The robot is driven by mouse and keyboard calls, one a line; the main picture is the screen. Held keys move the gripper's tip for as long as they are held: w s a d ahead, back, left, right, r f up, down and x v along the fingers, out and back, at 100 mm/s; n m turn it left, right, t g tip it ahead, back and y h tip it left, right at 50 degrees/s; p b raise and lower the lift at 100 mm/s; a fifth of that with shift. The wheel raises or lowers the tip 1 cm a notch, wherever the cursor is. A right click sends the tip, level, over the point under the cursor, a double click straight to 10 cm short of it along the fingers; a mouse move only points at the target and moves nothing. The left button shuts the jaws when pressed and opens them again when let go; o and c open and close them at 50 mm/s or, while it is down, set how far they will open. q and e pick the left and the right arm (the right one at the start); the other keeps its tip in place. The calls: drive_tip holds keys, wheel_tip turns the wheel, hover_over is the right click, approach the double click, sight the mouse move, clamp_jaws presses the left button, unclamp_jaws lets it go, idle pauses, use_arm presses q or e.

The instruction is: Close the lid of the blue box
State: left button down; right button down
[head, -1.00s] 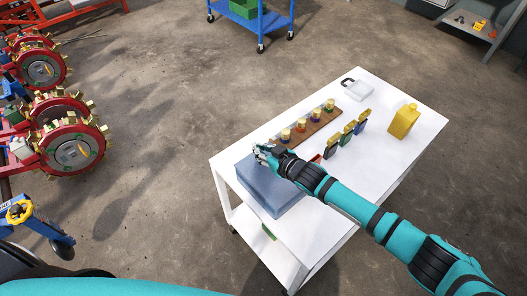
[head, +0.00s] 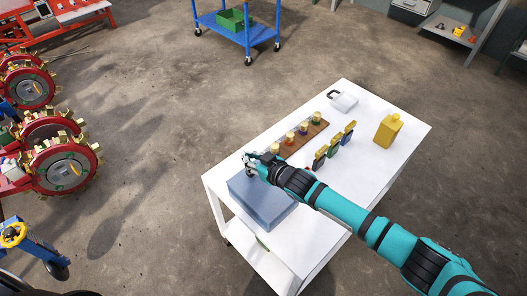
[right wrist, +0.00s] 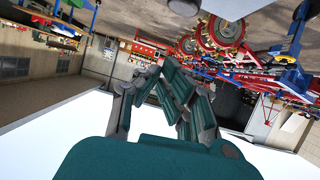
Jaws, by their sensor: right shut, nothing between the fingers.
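The blue box (head: 262,205) sits at the near left end of the white table in the head view. Its top looks flat and level, with no raised lid visible. My right gripper (head: 250,163) is over the box's far edge, shut and empty. I cannot tell whether it touches the box. In the right wrist view the fingers (right wrist: 165,88) show close together, and the box is not clearly visible there. My left gripper is out of view.
A blue cart (head: 262,34) stands beyond on open floor.

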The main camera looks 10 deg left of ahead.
drive_tip(key=s+d+r, duration=0.4)
drive_tip(key=d+r, duration=0.1)
drive_tip(key=r, duration=0.1)
drive_tip(key=shift+s+d+r+b, duration=0.25)
drive_tip(key=shift+s+d+b, duration=0.05)
drive_tip(key=shift+d, duration=0.05)
drive_tip(key=s+d+f+m+g+h, duration=0.2)
drive_tip(key=s+d+f+m+h, duration=0.1)
drive_tip(key=s+d, duration=0.6)
drive_tip(key=s+d+f+m+g+h, duration=0.1)
drive_tip(key=s+d+f+m+h, duration=0.2)
drive_tip(key=s+d, duration=0.65)
drive_tip(key=s+d+f+m+g+h, duration=0.2)
drive_tip(key=s+d+m+h, duration=0.15)
drive_tip(key=s+d, duration=0.5)
wheel_tip(320, 180, down, 24)
drive_tip(key=d+g, duration=0.1)
drive_tip(key=s+d+f+n+g, duration=0.1)
drive_tip(key=s+d+f, duration=0.2)
drive_tip(key=s+f, duration=1.5)
drive_tip(key=shift+d+h, duration=0.15)
drive_tip(key=shift+h, duration=0.3)
